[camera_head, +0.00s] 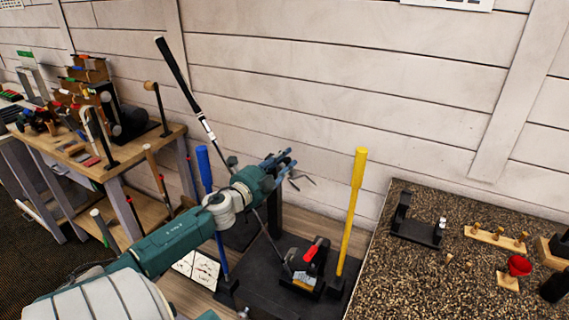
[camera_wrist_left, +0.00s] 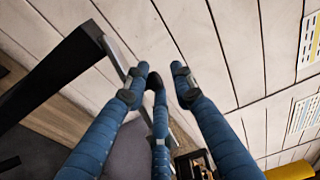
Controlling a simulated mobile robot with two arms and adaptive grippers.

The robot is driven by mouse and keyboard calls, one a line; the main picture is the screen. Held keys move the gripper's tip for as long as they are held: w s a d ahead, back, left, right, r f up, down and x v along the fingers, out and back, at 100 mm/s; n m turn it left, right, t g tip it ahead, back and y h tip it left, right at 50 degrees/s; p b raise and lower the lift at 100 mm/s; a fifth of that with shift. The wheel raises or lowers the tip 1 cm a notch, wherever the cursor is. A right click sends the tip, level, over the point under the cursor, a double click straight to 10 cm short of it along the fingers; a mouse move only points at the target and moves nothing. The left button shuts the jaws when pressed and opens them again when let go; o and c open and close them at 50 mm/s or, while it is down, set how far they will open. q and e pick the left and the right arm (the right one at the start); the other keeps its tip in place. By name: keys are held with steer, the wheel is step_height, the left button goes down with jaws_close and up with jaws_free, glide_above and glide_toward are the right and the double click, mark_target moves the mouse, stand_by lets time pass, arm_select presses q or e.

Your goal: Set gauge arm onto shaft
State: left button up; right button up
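A golf club stands tilted, its black grip (camera_head: 178,72) up at the left and its head (camera_head: 291,262) low by a small black stand with a red handle (camera_head: 311,253). My left gripper (camera_head: 290,168) is beside the upper part of a black post (camera_head: 275,213). Thin dark grey parts, possibly the gauge arm (camera_head: 301,180), show near its fingertips. In the left wrist view its blue fingers (camera_wrist_left: 160,74) are apart, with nothing clearly held between them. A black bar with a grey strip (camera_wrist_left: 115,52) runs behind the left finger; contact cannot be told. My right gripper is out of view.
A speckled counter (camera_head: 400,270) with small tools is at the right. A crowded wooden bench (camera_head: 140,150) is at the left, and a plank wall (camera_head: 330,90) behind.

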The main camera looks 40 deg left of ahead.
mark_target(284, 161)
arm_select(q)
step_height(284, 161, up, 9)
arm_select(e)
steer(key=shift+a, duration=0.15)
arm_select(q)
steer(key=shift+r, duration=0.15)
steer(key=shift+c, duration=0.2)
steer(key=c, duration=0.4)
steer(key=s+d+f+n+y, duration=0.1)
steer(key=f, duration=0.1)
steer(key=s+f+n+y+b, duration=0.1)
steer(key=f, duration=0.1)
steer(key=d+f+y, duration=0.1)
steer(key=f, duration=0.2)
steer(key=shift+s+d+n+b, duration=0.3)
steer(key=shift+s+n+b, duration=0.05)
steer(key=shift+s+n, duration=0.05)
jaws_close()
steer(key=d+f+n+g+y+b, duration=0.1)
steer(key=d+f+n+y, duration=0.15)
steer(key=d, duration=0.35)
steer(key=w+a+p, duration=0.3)
steer(key=w+a, duration=0.2)
steer(key=a, duration=0.1)
steer(key=shift+y+p, duration=0.3)
steer(key=shift+y, duration=0.15)
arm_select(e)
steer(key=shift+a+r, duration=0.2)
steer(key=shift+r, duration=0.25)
